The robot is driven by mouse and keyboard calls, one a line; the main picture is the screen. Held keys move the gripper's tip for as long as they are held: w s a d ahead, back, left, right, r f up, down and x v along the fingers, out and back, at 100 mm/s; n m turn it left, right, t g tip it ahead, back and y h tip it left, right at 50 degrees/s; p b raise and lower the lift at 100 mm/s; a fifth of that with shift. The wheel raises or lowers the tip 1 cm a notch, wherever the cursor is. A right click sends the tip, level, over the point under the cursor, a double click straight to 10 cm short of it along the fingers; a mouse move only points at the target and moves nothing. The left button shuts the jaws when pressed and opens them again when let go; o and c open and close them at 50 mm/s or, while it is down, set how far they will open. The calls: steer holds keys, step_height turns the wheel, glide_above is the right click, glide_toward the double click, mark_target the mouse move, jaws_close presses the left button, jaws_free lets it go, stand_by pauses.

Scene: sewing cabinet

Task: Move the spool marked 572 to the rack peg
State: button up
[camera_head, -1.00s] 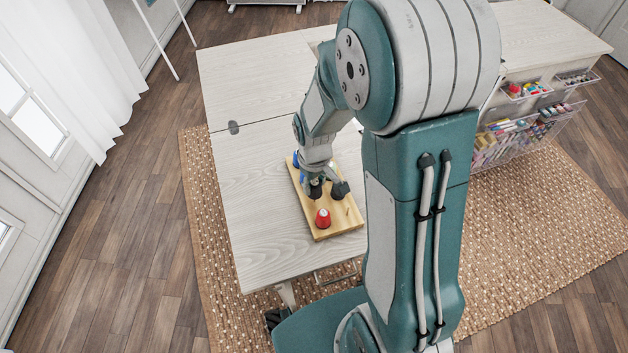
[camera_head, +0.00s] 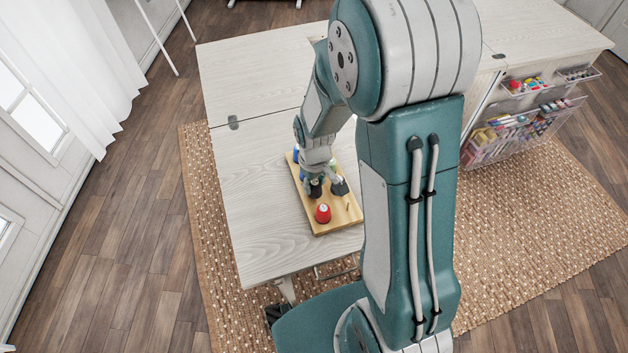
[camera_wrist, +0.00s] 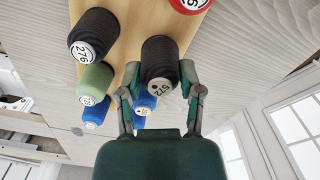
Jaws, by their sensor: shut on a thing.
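The black spool marked 572 (camera_wrist: 160,60) sits between the two fingers of my gripper (camera_wrist: 158,80) in the wrist view, and the fingers are shut on it. Its label faces the wrist camera. The wooden rack (camera_wrist: 125,18) lies beyond it. I cannot tell whether the spool still touches the rack. In the head view my gripper (camera_head: 326,184) is low over the rack (camera_head: 340,222) on the table, and it partly hides the spools there. A small bare peg (camera_head: 347,200) seems to stand near the rack's right edge.
A black spool marked 276 (camera_wrist: 93,35), a green spool (camera_wrist: 94,82) and blue spools (camera_wrist: 97,112) stand close by on the rack. A red spool (camera_head: 322,213) stands at its near end. The pale table (camera_head: 245,190) is clear left of the rack.

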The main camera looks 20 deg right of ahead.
steer(key=o, duration=0.9)
steer(key=shift+o, duration=0.2)
steer(key=shift+r, duration=0.15)
step_height(320, 180, up, 12)
steer(key=shift+f, duration=0.2)
steer(key=shift+r, duration=0.1)
